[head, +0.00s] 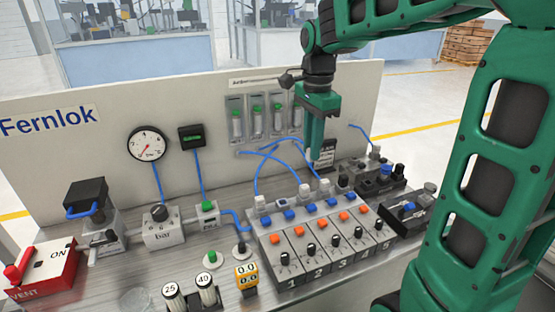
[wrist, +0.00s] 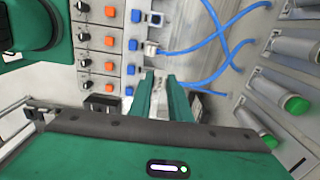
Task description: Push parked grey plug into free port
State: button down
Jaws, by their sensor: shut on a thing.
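My gripper (head: 315,158) points down behind the right part of the numbered valve block (head: 300,265). It also shows in the wrist view (wrist: 158,82), with its green fingers close together. A pale grey piece (wrist: 157,86), apparently the grey plug, shows between the fingers; most of it is hidden. A square socket with a dark middle (wrist: 155,18) looks empty, in the port row at the top of the wrist view. Below it in that view, a pale plug with a blue tube (wrist: 152,48) sits in another port. The fingers hide part of the row.
Blue tubes (head: 257,165) arch between the ports and the back panel (head: 90,125). Flow meters with green knobs (head: 257,122) stand on the panel. Dark connector blocks (head: 405,215) lie right of the valve block. A pressure gauge (head: 147,143) is at left.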

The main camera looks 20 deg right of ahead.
jog(key=shift+a, duration=0.1)
jog(key=s+a+f+n, duration=0.2)
jog(key=a+n, duration=0.2)
jog(key=a, duration=0.5)
jog(key=shift+s+d+f, duration=0.1)
jog(key=shift+s+f, duration=0.05)
jog(key=shift+f, duration=2.5)
jog(key=shift+s+f, duration=0.1)
jog(key=shift+f, duration=0.95)
jog(key=c, duration=1.6)
grip_release()
jog(key=shift+o, duration=0.2)
